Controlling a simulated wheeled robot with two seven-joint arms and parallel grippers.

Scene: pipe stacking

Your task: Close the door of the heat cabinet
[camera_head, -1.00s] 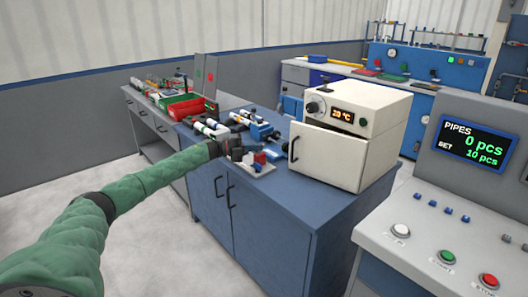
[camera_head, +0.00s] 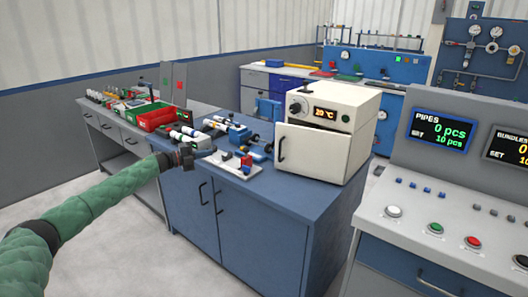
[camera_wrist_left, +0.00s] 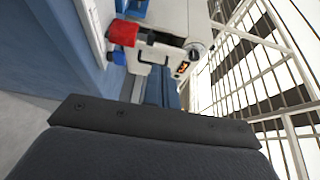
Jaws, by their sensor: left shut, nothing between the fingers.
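The heat cabinet (camera_head: 345,103) is a cream box with a knob and an orange display, on the right end of the blue bench. My left gripper (camera_head: 188,158) is shut and empty, left of the cabinet and apart from the door, by the bench's front edge. In the left wrist view the cabinet's display (camera_wrist_left: 183,68) shows beyond the dark gripper body. My right gripper is out of view.
A white fixture (camera_head: 237,172) with red and blue parts stands on the blue bench (camera_head: 290,208) between my gripper and the cabinet. Pipes and a blue vise lie behind it. A red bin (camera_head: 155,118) is farther left. A grey control console (camera_head: 450,195) stands at right.

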